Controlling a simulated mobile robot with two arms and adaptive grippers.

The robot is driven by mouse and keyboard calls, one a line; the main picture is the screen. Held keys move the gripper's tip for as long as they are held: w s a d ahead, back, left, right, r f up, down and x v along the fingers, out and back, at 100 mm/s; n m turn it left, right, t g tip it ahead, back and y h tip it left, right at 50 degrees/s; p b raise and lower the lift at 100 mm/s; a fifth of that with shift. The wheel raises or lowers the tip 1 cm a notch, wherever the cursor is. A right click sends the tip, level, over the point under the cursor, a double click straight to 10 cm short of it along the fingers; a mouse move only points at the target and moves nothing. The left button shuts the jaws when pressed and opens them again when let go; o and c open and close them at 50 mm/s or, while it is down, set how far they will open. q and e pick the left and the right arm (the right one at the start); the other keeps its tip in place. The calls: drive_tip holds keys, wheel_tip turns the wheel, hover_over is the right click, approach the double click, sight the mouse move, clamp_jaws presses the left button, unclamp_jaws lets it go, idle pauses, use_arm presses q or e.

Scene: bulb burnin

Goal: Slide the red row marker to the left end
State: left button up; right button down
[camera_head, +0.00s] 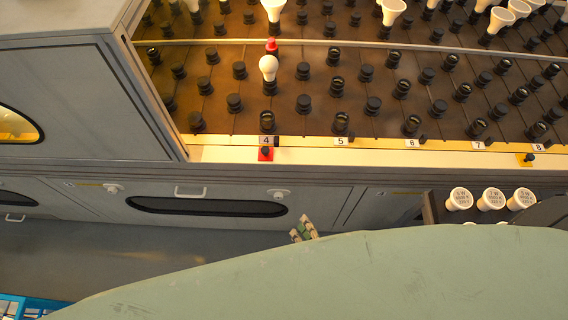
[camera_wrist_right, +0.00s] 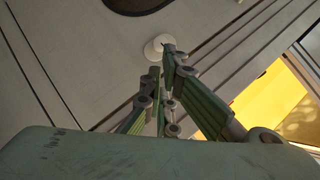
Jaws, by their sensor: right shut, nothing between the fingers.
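The red row marker (camera_head: 265,155) is a small red square with a dark knob. It sits on the pale front rail (camera_head: 330,153) just below the label 4, near the rail's left end. My right gripper (camera_head: 302,230) is in front of the cabinet, below and to the right of the marker and apart from it. In the right wrist view its fingers (camera_wrist_right: 165,70) are together with nothing between them. The marker does not show in that view. My left gripper is not in view.
Behind the rail is a brown board (camera_head: 215,125) of dark sockets, some with white bulbs (camera_head: 268,68). A rack with white bulbs (camera_head: 491,199) stands at right. A cabinet knob (camera_wrist_right: 158,46) shows behind my right fingers.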

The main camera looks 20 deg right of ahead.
sight(284, 164)
drive_tip(key=w+d+r+m+t+h+b, duration=0.15)
drive_tip(key=r+m, duration=0.25)
drive_tip(key=r, duration=0.4)
drive_tip(key=w+r+m+t+h+b, duration=0.1)
drive_tip(key=w+r+m+t+b, duration=0.2)
drive_tip(key=r, duration=0.5)
drive_tip(key=shift+m+t, duration=0.25)
drive_tip(key=shift+m, duration=0.35)
drive_tip(key=w+p, duration=0.1)
drive_tip(key=w, duration=0.2)
drive_tip(key=w+p, duration=0.1)
drive_tip(key=w, duration=0.2)
drive_tip(key=w+p, duration=0.1)
drive_tip(key=w, duration=0.2)
drive_tip(key=shift+w+d+f, duration=0.1)
drive_tip(key=shift+w+f, duration=0.15)
drive_tip(key=shift+f, duration=0.15)
drive_tip(key=shift+w+a+f, duration=0.2)
drive_tip(key=shift+w+a, duration=0.35)
drive_tip(key=shift+a, duration=0.05)
drive_tip(key=shift+w+a+f, duration=0.2)
drive_tip(key=shift+w+a, duration=0.35)
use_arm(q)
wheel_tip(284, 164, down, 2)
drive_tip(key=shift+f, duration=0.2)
use_arm(e)
drive_tip(key=shift+w+a+f, duration=0.1)
drive_tip(key=shift+w+a, duration=0.15)
drive_tip(key=shift+a, duration=0.05)
